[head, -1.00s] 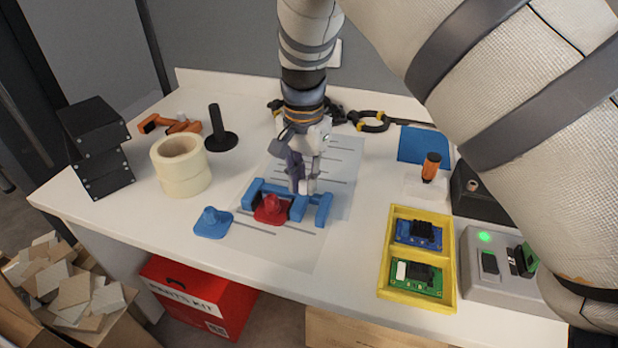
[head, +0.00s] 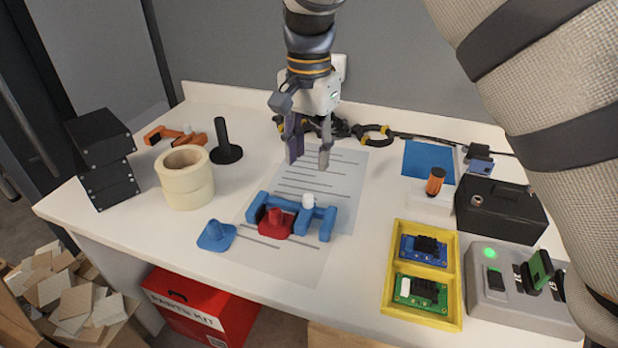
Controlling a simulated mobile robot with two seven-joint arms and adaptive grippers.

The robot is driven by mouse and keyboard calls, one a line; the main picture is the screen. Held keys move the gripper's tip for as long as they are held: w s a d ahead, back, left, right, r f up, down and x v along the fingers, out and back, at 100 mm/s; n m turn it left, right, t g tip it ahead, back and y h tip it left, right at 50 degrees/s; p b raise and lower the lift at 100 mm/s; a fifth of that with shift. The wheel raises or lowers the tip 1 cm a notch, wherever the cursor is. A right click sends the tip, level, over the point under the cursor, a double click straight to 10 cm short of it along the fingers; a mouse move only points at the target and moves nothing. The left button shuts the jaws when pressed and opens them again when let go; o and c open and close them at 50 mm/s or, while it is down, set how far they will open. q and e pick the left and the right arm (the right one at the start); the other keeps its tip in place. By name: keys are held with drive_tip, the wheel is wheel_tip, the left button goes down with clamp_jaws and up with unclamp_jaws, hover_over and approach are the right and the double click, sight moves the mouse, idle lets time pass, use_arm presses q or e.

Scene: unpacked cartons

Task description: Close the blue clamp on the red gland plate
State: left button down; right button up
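The blue clamp (head: 327,224) lies on the printed sheet in the middle of the table, with a white knob (head: 308,200) on its back bar. The red gland plate (head: 275,225) sits at the clamp's front, between its left and right parts. I cannot tell whether the clamp's jaw presses on it. My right gripper (head: 308,162) hangs above and behind the clamp, fingers pointing down and apart, with nothing between them. It is clear of the knob. A blue gland plate (head: 216,236) lies apart to the left. My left gripper is not in view.
Tape rolls (head: 187,178), a black post (head: 224,142) and black boxes (head: 102,158) stand left. A yellow tray (head: 422,271) with circuit boards and a grey device (head: 510,299) with a green light are right. Black-and-yellow cable or tool (head: 375,134) lies behind the gripper.

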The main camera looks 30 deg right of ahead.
sight(309, 195)
wheel_tip(309, 195, up, 2)
drive_tip(key=shift+r, duration=0.1)
